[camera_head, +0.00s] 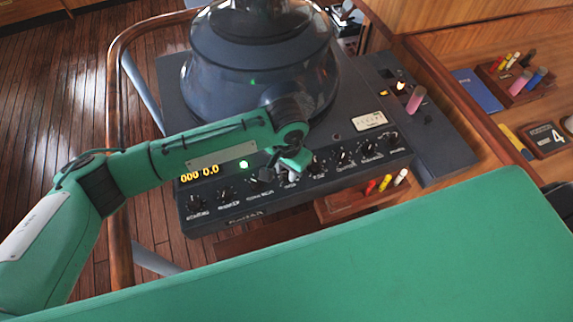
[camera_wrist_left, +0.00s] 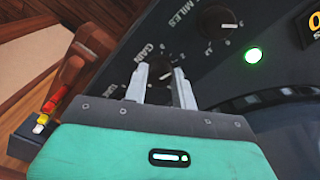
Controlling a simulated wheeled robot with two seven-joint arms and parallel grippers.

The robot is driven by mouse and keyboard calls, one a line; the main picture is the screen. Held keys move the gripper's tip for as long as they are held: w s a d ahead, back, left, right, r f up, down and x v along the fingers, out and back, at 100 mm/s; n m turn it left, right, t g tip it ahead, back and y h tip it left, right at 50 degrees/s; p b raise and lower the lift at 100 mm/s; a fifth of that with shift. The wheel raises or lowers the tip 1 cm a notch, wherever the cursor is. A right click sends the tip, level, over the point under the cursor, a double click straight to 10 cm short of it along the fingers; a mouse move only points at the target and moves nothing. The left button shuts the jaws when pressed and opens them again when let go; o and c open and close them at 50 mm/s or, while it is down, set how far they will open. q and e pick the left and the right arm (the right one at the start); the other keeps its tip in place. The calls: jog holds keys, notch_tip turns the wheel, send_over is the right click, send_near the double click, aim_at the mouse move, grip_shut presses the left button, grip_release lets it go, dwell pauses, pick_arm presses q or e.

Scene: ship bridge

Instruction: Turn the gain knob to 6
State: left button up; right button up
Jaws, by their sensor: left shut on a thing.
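The gain knob (camera_wrist_left: 160,68) is a dark round knob on the radar console's sloped front panel, with the word GAIN printed beside it in the left wrist view. My left gripper (camera_wrist_left: 160,84) has its two pale fingers on either side of it and is shut on it. In the head view my left gripper (camera_head: 284,178) reaches down to the middle of the knob row and mostly hides this knob. The knob's pointer and the number it stands at cannot be read. My right gripper is not in view.
Other dark knobs sit close by, including one (camera_head: 226,194) to the left and one (camera_head: 342,158) to the right. A lit green lamp (camera_head: 243,164) and a yellow readout (camera_head: 199,173) are above the row. A wooden holder with markers (camera_head: 352,197) stands below the panel.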

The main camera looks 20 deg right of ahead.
pick_arm(q)
jog(key=m+p, duration=0.1)
jog(key=m, duration=0.4)
jog(key=shift+r+m, duration=0.1)
jog(key=shift+m, duration=0.3)
jog(key=m, duration=0.2)
jog(key=shift+m, duration=0.3)
jog(key=m, duration=0.3)
jog(key=shift+m, duration=0.3)
jog(key=m, duration=0.4)
jog(key=shift+m, duration=0.3)
jog(key=shift+m+b, duration=0.35)
jog(key=shift+m, duration=1.85)
jog(key=o, duration=1)
